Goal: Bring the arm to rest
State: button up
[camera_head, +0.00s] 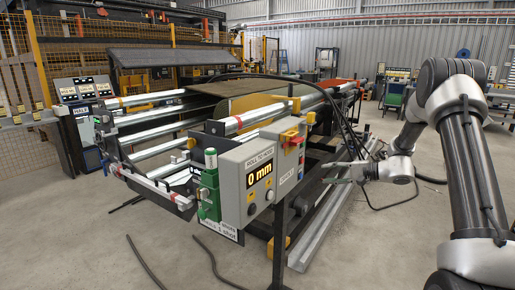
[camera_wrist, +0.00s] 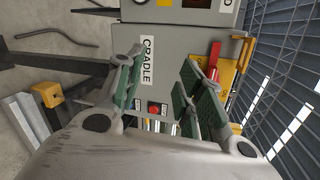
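My gripper (camera_head: 338,172) reaches left from my arm at the right of the head view, just right of the grey control box marked CRADLE (camera_head: 289,160). In the wrist view my gripper (camera_wrist: 163,72) is open. Its green-padded fingers stand apart with nothing between them. They point at the face of the CRADLE box (camera_wrist: 172,65), which shows a red button (camera_wrist: 156,108) between the fingers. I cannot tell the exact gap to the box. My arm is raised and bent.
The turf roll machine (camera_head: 160,135) with metal rollers fills the middle. Its display box (camera_head: 245,185) reads 0 mm. A metal rail (camera_head: 318,235) lies on the floor beside it. Dark cables (camera_head: 395,203) trail near my arm. Floor at the front left is mostly clear.

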jog(key=s+d+r+n+g+h, duration=0.2)
jog(key=s+g+h, duration=0.4)
jog(key=s, duration=1.6)
jog(key=s+d+r+n+t+h, duration=0.1)
jog(key=s+d+r+n+h, duration=0.1)
jog(key=s+r, duration=0.5)
jog(key=s+d+r+n+t+h, duration=0.2)
jog(key=s+r+n+h, duration=0.2)
jog(key=s, duration=1)
jog(key=shift+r+n+h, duration=0.4)
jog(key=shift+r+h, duration=0.2)
jog(key=shift+r, duration=1.3)
